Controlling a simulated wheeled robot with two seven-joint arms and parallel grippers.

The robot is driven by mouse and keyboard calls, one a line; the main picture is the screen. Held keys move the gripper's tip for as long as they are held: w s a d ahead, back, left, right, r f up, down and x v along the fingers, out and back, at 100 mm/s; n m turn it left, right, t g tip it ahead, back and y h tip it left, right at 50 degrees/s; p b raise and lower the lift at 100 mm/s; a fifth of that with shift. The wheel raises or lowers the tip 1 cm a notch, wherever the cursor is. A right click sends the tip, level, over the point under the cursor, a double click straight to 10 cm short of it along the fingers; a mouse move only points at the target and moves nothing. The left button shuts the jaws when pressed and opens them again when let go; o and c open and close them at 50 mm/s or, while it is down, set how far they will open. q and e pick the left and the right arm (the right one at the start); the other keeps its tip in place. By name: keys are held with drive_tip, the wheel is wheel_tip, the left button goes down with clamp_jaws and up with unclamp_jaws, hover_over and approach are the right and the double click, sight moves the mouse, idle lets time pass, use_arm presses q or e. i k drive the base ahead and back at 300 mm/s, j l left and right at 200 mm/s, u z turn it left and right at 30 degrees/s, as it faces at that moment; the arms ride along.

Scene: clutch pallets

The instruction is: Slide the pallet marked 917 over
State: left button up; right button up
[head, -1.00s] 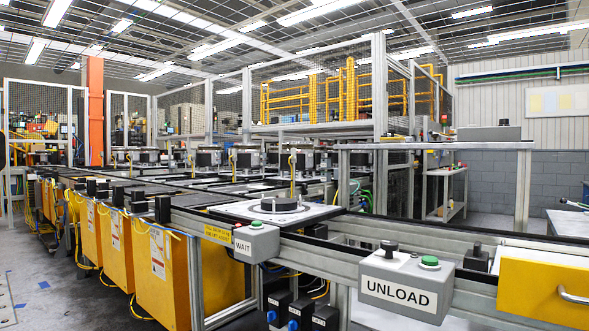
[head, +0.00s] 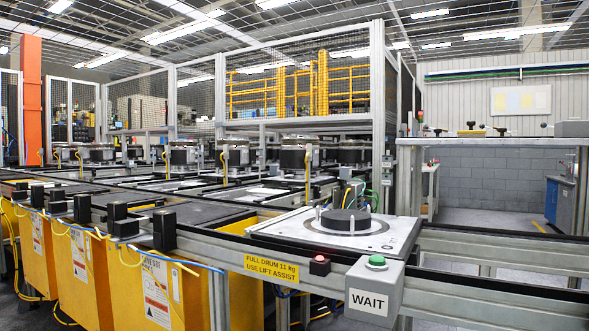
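A pale flat pallet (head: 296,231) sits on the conveyor rails in the near middle of the head view. It carries a dark round disc (head: 345,223) and several short upright pins. I cannot read a number on this pallet, so I cannot tell if it is 917. More pallets with dark and silver drums, such as this drum (head: 298,155), stand on the lines behind it. Their numbers are not legible either. Neither of my grippers is in view.
A grey WAIT box (head: 374,292) with a green button is fixed to the near rail (head: 226,238). Yellow cabinets (head: 85,275) line the left. A raised shelf (head: 490,140) stands right.

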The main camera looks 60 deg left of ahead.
sight(355, 234)
drive_tip(key=k+j, duration=0.1)
drive_tip(key=j, duration=0.3)
drive_tip(key=k+j, duration=0.15)
drive_tip(key=j, duration=0.25)
drive_tip(key=k+j, duration=0.1)
drive_tip(key=j, duration=0.3)
drive_tip(key=k+j, duration=0.15)
drive_tip(key=j, duration=0.2)
drive_tip(key=k+j, duration=0.1)
drive_tip(key=j, duration=0.3)
drive_tip(key=k+j+z, duration=0.1)
drive_tip(key=j, duration=0.3)
